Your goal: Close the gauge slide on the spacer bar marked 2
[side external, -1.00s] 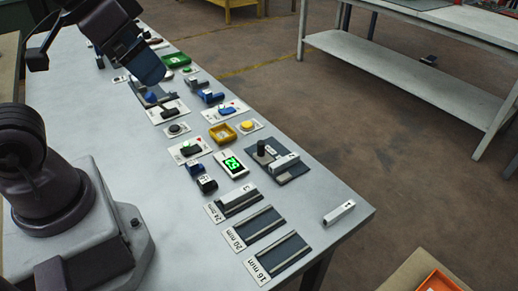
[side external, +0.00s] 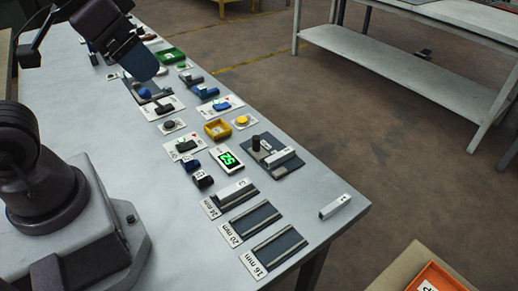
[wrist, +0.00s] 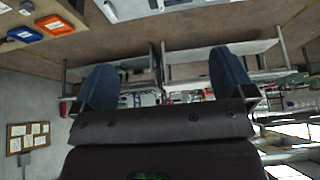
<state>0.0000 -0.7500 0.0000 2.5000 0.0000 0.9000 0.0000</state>
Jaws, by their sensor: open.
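The gauge (side external: 286,172) is a dark plate with a black post (side external: 256,142) and a pale grey block (side external: 281,156), apparently its slide. No bar is clearly visible between its parts. A white bar (side external: 236,189) with a mark like a 3 lies in the slot labelled 24 mm. Another white bar (side external: 336,208) lies loose near the table's right edge; its dark end mark is too small to read. My gripper (side external: 147,65) is raised over the far left of the table, away from the gauge. The wrist view shows its blue fingers (wrist: 164,80) wide apart and empty.
The 20 mm (side external: 252,220) and 16 mm (side external: 280,248) slots are empty. A green-lit display (side external: 227,159) stands left of the gauge. A yellow tray (side external: 217,130) and several small fixtures lie beyond. An orange bin (side external: 442,280) stands at lower right.

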